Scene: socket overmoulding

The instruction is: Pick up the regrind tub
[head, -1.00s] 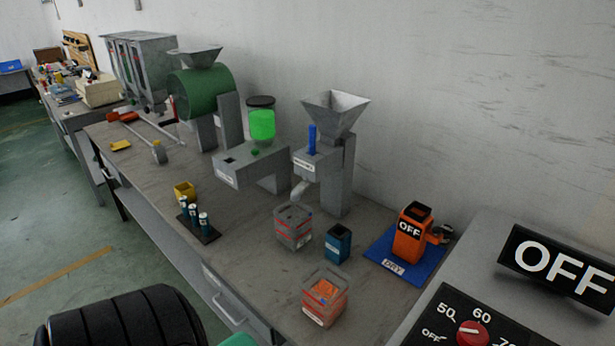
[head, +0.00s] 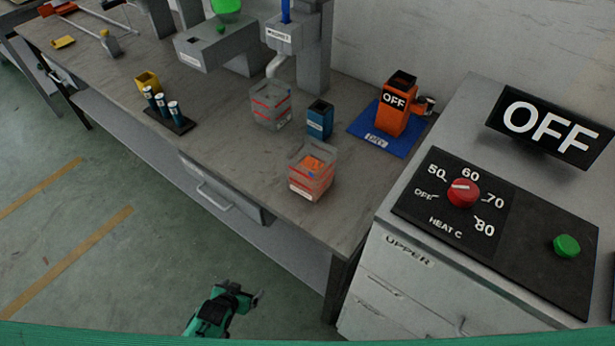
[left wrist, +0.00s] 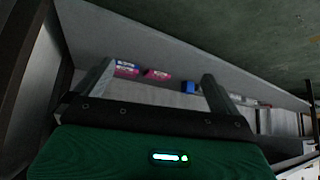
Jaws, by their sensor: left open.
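Two clear tubs with red bands stand on the bench; their labels are too small to read, so I cannot tell which is the regrind tub. One tub (head: 312,175) holds orange pieces and stands near the bench's front edge. The other clear tub (head: 270,106) stands behind it, under a grey machine's spout, and looks empty or nearly so. My left gripper (head: 250,297) is low in front of the bench, over the floor, apart from both tubs. In the left wrist view it is open and empty (left wrist: 158,80). My right gripper is not in view.
A blue bin (head: 319,120) stands beside the tubs. An orange container marked OFF (head: 396,105) sits on a blue mat (head: 362,132). A heater cabinet (head: 385,270) stands at right. Bare bench lies left of the front tub.

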